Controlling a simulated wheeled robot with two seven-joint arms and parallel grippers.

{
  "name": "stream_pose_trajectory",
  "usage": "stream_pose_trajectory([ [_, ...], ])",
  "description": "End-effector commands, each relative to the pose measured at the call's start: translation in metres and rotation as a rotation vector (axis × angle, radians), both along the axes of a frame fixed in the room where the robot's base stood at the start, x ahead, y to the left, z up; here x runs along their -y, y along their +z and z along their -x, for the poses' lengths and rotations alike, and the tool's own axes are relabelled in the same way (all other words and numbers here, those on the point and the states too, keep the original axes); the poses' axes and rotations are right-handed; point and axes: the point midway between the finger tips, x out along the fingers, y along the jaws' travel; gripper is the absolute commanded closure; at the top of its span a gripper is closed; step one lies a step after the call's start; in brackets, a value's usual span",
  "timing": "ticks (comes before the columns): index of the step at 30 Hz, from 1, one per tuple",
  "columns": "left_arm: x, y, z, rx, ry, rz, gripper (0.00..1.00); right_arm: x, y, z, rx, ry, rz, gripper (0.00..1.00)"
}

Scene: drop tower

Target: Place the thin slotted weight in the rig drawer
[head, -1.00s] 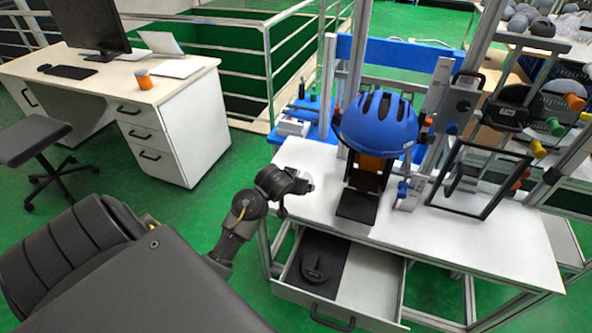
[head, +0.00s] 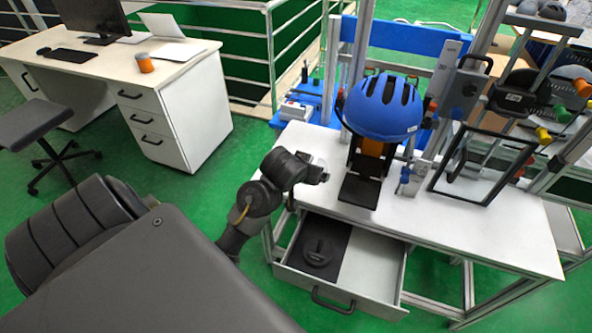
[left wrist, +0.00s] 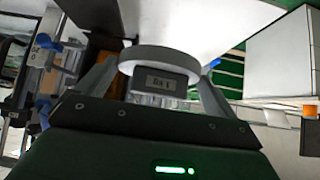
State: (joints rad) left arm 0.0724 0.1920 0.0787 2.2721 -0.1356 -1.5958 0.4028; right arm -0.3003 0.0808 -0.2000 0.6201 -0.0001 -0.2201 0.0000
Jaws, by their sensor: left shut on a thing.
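The rig drawer (head: 375,278) is pulled open under the rig table in the head view. A dark slotted weight (head: 318,252) lies on a dark mat in its left part; the right part is bare. My left gripper (head: 318,174) is over the table's left front edge, above and behind the open drawer. In the left wrist view the fingers (left wrist: 158,85) are shut on a pale round disc (left wrist: 160,54), apparently the thin slotted weight. A dark labelled block shows just below the disc; the label is unreadable. My right gripper is not in view.
The white rig table (head: 470,225) carries a blue helmet (head: 384,107) on a dark stand and a black-framed panel (head: 485,172) to its right. The drawer's handle (head: 333,300) faces the front. A white desk (head: 185,60) stands at the back left.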

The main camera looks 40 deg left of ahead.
Motion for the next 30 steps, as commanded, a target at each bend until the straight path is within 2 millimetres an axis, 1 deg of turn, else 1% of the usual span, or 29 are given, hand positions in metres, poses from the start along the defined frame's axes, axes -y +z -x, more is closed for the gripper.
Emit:
stream_pose_trajectory([
  [1, 0.012, 0.02, -0.009, 0.018, -0.023, -0.005, 0.73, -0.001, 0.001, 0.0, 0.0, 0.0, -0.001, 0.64],
  [3, 0.03, 0.04, -0.016, 0.018, -0.053, -0.006, 0.73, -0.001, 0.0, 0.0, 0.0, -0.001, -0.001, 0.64],
  [6, 0.058, 0.066, -0.019, 0.016, -0.104, -0.008, 0.73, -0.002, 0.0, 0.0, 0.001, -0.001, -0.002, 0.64],
  [9, 0.082, 0.085, -0.016, 0.014, -0.154, -0.007, 0.73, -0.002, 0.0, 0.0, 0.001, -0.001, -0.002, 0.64],
  [12, 0.101, 0.097, -0.009, 0.012, -0.199, -0.007, 0.73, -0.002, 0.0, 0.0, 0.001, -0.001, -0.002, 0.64],
  [15, 0.113, 0.102, 0.0, 0.009, -0.235, -0.005, 0.73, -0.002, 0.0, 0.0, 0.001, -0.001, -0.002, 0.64],
  [19, 0.122, 0.104, 0.01, 0.008, -0.267, -0.004, 0.73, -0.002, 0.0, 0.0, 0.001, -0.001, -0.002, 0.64],
  [24, 0.126, 0.104, 0.018, 0.007, -0.284, 0.0, 0.73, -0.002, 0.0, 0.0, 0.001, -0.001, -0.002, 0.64],
  [30, 0.127, 0.104, 0.019, 0.006, -0.288, 0.0, 0.73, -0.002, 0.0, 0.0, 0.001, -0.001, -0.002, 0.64],
])
